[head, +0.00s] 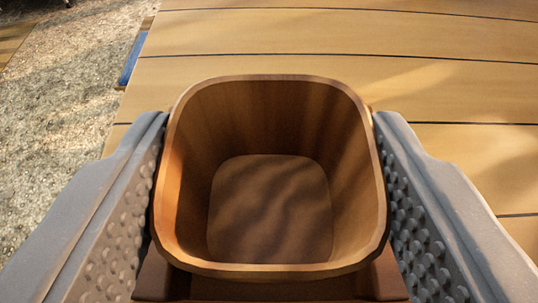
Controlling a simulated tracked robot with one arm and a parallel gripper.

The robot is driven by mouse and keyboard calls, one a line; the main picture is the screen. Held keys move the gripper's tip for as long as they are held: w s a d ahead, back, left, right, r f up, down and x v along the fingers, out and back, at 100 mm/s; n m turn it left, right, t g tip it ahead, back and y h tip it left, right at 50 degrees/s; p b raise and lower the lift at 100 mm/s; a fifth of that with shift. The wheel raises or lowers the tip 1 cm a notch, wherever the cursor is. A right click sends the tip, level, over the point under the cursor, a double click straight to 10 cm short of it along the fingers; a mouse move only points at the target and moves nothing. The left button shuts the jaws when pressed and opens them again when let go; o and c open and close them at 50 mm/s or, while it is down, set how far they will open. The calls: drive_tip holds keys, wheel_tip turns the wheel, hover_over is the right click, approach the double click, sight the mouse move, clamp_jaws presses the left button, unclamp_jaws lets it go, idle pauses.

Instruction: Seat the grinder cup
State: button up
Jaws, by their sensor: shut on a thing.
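An empty wooden cup (271,210) with a rounded-square rim fills the middle of the head view. It looks like the grinder cup. My gripper (268,165) has one grey studded finger on each side of the cup and is shut on it. The cup's mouth faces the camera, and its bare floor shows. A brown wooden part shows below the near rim at the bottom edge; I cannot tell whether it belongs to the cup. The underside of the cup is hidden, so I cannot tell whether it touches anything. No other grinder part can be made out.
A light wooden plank surface (340,40) with dark seams lies beyond and to the right of the cup, with its visible part clear. Gravelly ground (60,110) lies to the left, past the planks' edge. A small blue strip (132,58) runs along that edge.

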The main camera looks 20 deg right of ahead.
drive_tip(key=o, duration=1.3)
drive_tip(key=shift+w+f, duration=0.1)
drive_tip(key=shift+c, duration=0.2)
drive_tip(key=v, duration=1.3)
drive_tip(key=shift+s+b, duration=0.35)
